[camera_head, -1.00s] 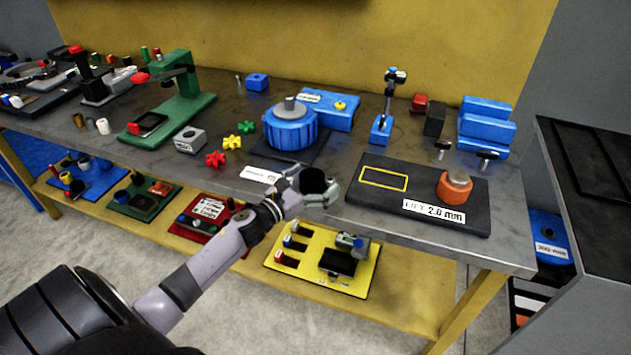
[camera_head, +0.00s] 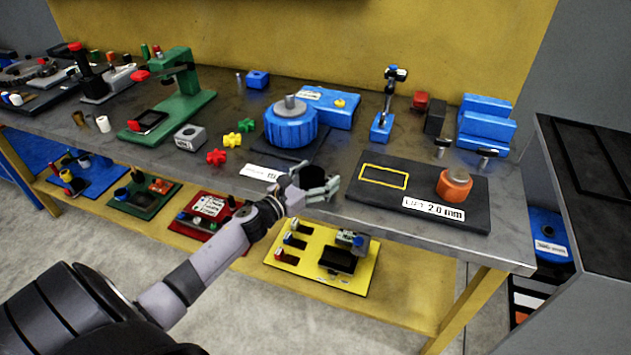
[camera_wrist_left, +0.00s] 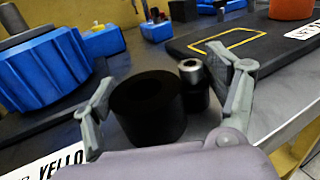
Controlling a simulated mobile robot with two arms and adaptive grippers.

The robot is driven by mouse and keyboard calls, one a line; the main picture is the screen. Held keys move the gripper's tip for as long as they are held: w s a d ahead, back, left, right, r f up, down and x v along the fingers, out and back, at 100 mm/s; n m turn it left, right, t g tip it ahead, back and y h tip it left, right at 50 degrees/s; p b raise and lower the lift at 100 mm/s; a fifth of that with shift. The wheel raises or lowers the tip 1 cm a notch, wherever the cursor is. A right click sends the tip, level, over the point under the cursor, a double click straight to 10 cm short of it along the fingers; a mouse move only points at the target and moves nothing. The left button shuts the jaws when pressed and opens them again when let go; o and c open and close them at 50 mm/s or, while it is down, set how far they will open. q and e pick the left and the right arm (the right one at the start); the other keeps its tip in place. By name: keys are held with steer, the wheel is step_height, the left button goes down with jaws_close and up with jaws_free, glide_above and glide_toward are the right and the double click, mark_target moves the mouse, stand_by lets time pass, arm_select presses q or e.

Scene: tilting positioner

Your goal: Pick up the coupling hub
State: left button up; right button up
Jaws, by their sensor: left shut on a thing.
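The coupling hub, which I take to be the black round part (camera_wrist_left: 148,108), stands between the fingers of my left gripper (camera_wrist_left: 165,95) in the left wrist view. A smaller dark cylinder with a silver ringed top (camera_wrist_left: 193,78) shows right beside it, near the right finger; I cannot tell whether the two are one piece. In the head view the dark part (camera_head: 313,178) sits between the fingers of my left gripper (camera_head: 314,184), at the bench's front edge. The gripper is shut on it. Whether it touches the bench is hidden. My right gripper is not in view.
A blue round fixture (camera_head: 290,128) stands behind and left of the gripper. A dark plate (camera_head: 418,205) with a yellow outline and an orange part (camera_head: 454,184) lies to the right. Red, yellow and green star-shaped pieces (camera_head: 232,141) lie to the left. A white label (camera_head: 260,173) is close by.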

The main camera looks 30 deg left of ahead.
arm_select(q)
steer(key=c, duration=0.7)
steer(key=shift+r, duration=0.15)
steer(key=shift+r, duration=0.1)
